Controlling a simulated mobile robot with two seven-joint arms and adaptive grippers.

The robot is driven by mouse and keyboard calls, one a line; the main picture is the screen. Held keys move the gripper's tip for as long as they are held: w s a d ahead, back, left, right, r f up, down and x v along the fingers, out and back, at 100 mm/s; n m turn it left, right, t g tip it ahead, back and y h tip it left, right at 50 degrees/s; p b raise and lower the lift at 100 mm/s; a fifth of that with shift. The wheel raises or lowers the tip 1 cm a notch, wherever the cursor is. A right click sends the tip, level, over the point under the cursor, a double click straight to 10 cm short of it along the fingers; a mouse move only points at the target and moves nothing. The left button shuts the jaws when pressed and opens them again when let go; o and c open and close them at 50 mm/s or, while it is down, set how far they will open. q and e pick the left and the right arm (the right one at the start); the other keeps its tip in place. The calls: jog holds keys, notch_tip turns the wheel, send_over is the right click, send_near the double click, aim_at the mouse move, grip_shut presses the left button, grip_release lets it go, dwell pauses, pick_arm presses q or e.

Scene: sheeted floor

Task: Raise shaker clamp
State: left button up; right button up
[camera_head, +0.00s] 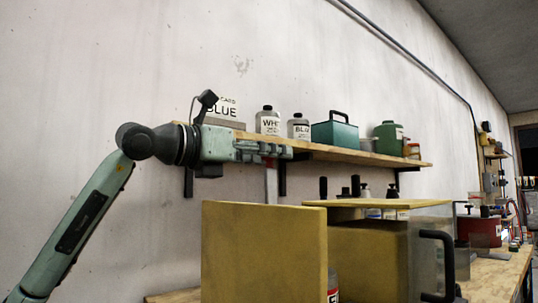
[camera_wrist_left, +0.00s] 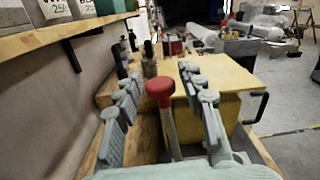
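My left gripper (camera_head: 278,151) is stretched out level in front of the wall shelf. In the left wrist view its fingers (camera_wrist_left: 162,112) are spread wide apart. A red ball knob (camera_wrist_left: 160,92) on a pale upright rod (camera_wrist_left: 171,133) stands between them, with visible gaps on both sides. In the head view the rod (camera_head: 271,185) hangs below the fingers, behind a yellow panel (camera_head: 264,250). This knobbed rod looks like the clamp handle, but the clamp's lower part is hidden. The yellow box (camera_head: 370,262) has a flat top and a black handle (camera_head: 437,265). My right gripper is not in view.
The wall shelf (camera_head: 350,154) holds bottles, a green toolbox (camera_head: 335,133) and a green canister (camera_head: 388,137), close behind my left gripper. Bottles (camera_head: 365,192) stand behind the box. The workbench (camera_head: 490,275) continues right, with a red container (camera_head: 478,231).

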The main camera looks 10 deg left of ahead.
pick_arm(q)
grip_shut()
jog(key=shift+d, duration=0.1)
jog(key=s+d+f+m+b, duration=0.2)
jog(key=s+d+m+b, duration=0.1)
jog(key=s+d+m, duration=0.2)
jog(key=shift+s+d+m+b, duration=0.3)
jog(key=shift+d+m+b, duration=0.1)
jog(key=shift+d+m, duration=0.7)
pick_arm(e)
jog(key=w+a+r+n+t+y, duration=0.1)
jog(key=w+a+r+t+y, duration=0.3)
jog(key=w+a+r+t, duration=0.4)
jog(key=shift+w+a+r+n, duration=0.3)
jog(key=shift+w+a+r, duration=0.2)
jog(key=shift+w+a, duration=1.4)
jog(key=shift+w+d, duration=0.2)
pick_arm(q)
jog(key=shift+o, duration=1.4)
grip_release()
jog(key=shift+a, duration=0.1)
